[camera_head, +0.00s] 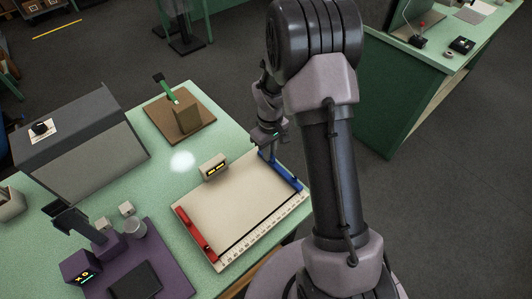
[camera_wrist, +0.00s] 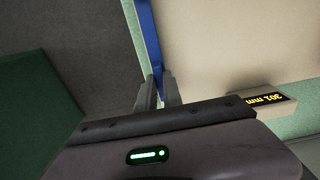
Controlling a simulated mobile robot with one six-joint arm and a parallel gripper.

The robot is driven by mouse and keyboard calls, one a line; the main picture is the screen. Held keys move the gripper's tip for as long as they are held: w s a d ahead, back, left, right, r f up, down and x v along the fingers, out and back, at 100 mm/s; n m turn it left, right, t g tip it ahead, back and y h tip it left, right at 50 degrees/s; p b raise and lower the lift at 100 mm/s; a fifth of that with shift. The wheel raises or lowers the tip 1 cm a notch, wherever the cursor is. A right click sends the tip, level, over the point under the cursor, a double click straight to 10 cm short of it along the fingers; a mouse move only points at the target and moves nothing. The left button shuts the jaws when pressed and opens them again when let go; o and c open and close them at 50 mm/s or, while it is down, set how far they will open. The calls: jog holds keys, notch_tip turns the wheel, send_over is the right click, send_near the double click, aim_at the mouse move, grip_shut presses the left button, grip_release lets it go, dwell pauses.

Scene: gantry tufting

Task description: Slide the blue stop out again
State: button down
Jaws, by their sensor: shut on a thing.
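The blue stop (camera_head: 287,178) is a long bar lying along the right side of a cream board (camera_head: 235,205). A blue upright part stands at its far end. My gripper (camera_head: 267,149) is over that far end, shut on the blue stop. In the wrist view the blue stop (camera_wrist: 149,40) runs up from between the fingers of my gripper (camera_wrist: 160,88). A red stop (camera_head: 196,234) lies along the board's left side. A ruler scale marks the board's front edge. The grip itself is partly hidden in the head view.
A small lit display (camera_head: 214,167) stands at the board's back edge; it also shows in the wrist view (camera_wrist: 262,101). A brown block with a green handle (camera_head: 181,113), a grey sloped box (camera_head: 83,140) and a purple device (camera_head: 125,260) share the green table.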

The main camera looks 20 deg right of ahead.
jog(key=c, duration=1.5)
grip_release()
jog(key=shift+w+d, duration=0.1)
jog(key=shift+d, duration=0.2)
jog(key=shift+a, duration=0.15)
jog(key=shift+r, duration=0.2)
notch_tip(320, 180, up, 17)
jog(key=p, duration=0.4)
